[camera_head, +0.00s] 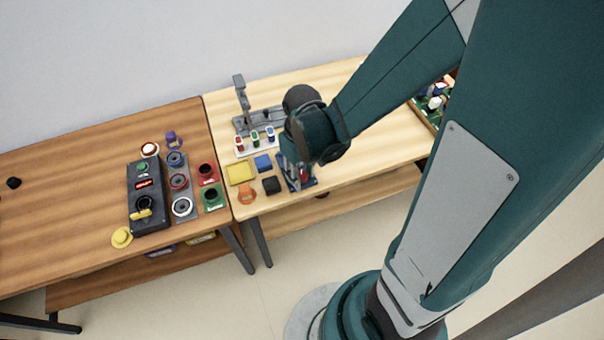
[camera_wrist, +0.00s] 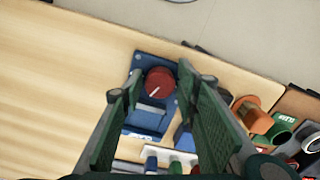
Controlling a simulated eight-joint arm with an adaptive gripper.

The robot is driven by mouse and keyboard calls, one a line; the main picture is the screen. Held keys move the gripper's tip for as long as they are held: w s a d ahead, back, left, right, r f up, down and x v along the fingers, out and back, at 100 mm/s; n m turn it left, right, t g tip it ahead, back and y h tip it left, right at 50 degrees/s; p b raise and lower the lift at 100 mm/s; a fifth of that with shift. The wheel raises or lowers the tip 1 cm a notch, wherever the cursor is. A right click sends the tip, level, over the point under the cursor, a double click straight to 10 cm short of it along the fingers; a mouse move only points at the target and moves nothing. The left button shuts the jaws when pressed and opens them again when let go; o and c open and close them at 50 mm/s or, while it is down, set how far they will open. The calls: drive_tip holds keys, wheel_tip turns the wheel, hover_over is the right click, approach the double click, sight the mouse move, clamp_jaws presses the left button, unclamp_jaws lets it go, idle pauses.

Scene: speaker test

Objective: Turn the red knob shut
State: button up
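The red knob (camera_wrist: 158,82) shows in the wrist view as a round red dial with a white pointer line, on a blue base plate (camera_wrist: 143,66). The pointer line slants from the middle of the knob toward the lower left. My gripper (camera_wrist: 157,85) is open, with one dark green finger on each side of the knob. The fingers appear apart from the knob; how high they are above it I cannot tell. In the head view my wrist (camera_head: 312,135) hangs over the blue plate, and only a bit of the red knob (camera_head: 304,174) shows beneath it.
In the head view, a yellow block (camera_head: 240,172), a blue block (camera_head: 263,163), a dark block (camera_head: 271,186) and an orange piece (camera_head: 247,194) lie left of the plate. A small rack with coloured pieces (camera_head: 255,140) and a grey stand (camera_head: 241,100) are behind. Light wood (camera_wrist: 50,80) is clear in the wrist view's left.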

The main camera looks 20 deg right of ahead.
drive_tip(key=c, duration=0.5)
drive_tip(key=shift+m, duration=0.4)
drive_tip(key=shift+a+m+b, duration=0.1)
drive_tip(key=shift+m+b, duration=0.35)
drive_tip(key=shift+m, duration=2.25)
drive_tip(key=o, duration=0.9)
drive_tip(key=shift+c, duration=0.2)
drive_tip(key=shift+r, duration=0.15)
